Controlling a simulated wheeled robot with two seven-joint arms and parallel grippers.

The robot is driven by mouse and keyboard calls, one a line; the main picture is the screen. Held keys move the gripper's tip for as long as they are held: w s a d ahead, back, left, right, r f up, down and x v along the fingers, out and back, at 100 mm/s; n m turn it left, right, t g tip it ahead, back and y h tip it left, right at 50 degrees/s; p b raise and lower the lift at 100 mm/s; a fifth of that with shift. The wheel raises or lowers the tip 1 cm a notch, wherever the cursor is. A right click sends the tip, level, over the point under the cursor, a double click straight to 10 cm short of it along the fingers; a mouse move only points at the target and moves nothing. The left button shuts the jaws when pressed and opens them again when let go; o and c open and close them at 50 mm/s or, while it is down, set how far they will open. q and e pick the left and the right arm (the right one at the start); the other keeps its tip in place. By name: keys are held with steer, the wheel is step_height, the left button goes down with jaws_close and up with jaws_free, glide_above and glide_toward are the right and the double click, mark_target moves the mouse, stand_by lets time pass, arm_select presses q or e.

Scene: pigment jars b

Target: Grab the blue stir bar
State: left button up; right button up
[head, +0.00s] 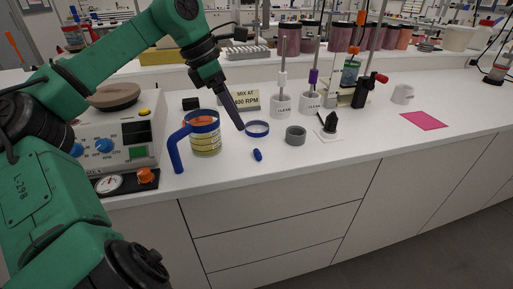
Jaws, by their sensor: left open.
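The blue stir bar (257,155) is a small dark blue capsule lying on the white bench top, close to the front edge. Nothing covers it. My left gripper (240,128) reaches down from the upper left, its dark fingers pointing at the bench. The fingers overlap in this view, so the gap between them is hard to see. They hold nothing visible, and the tips appear above and left of the stir bar, apart from it. My right gripper is not in view.
A blue-handled beaker (206,145) stands left of the stir bar. A hotplate stirrer (120,145) is at left. Bench around the pink sheet (422,120) is clear.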

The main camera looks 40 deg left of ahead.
mark_target(256, 152)
arm_select(q)
steer(key=x, duration=0.6)
steer(key=shift+s+d, duration=0.15)
steer(key=shift+d, duration=0.25)
steer(key=x, duration=0.5)
steer(key=shift+f+p, duration=0.1)
steer(key=shift+p, duration=0.2)
steer(key=shift+w+f, duration=0.2)
steer(key=shift+f, duration=0.1)
steer(key=c, duration=1.4)
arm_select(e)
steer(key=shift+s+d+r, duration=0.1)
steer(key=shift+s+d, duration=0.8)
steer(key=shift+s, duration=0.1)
